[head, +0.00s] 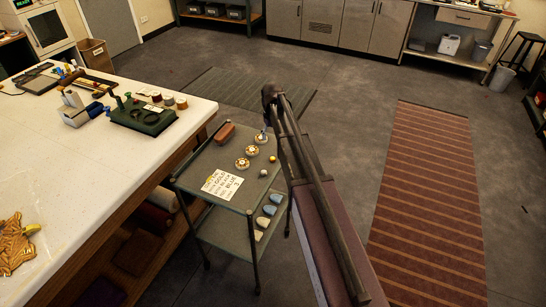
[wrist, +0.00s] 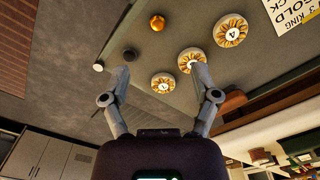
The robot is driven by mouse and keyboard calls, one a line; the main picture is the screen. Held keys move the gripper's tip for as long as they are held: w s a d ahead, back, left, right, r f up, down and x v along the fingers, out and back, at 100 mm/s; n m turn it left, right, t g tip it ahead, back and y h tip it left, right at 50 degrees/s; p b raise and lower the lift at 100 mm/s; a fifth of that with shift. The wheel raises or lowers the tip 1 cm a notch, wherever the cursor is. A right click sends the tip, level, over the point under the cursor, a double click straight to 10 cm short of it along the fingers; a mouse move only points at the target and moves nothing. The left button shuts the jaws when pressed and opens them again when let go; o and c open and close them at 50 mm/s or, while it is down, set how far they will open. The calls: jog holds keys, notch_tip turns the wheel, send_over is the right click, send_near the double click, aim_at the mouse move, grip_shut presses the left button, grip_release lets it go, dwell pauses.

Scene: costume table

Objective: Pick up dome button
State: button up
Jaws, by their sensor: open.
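Several small buttons lie on the grey-green top of a cart (head: 209,160). I cannot tell which is the dome button. The head view shows two of the small rounded buttons (head: 272,159) (head: 264,173) along the cart's right side. My gripper (wrist: 160,72) is open and empty, above the cart top. In the head view its fingers are not clear beside my dark arm.
Three cream-and-gold discs (wrist: 229,29) (wrist: 192,60) (wrist: 163,83) lie in a row; the lowest shows between my fingers. A lettered card (head: 222,184) and a red-brown block (head: 224,132) share the cart top. A white worktable (head: 85,150) stands left.

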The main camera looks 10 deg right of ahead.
jog(key=shift+w+r, duration=0.15)
jog(key=shift+w, duration=0.5)
jog(key=b, duration=0.9)
send_over(272, 158)
notch_tip(272, 158, down, 9)
jog(key=shift+r, duration=0.2)
jog(key=shift+f, duration=0.1)
jog(key=shift+d+f+b, duration=0.15)
jog(key=shift+f+b, duration=2.25)
jog(key=shift+f, duration=0.1)
jog(key=c, duration=0.8)
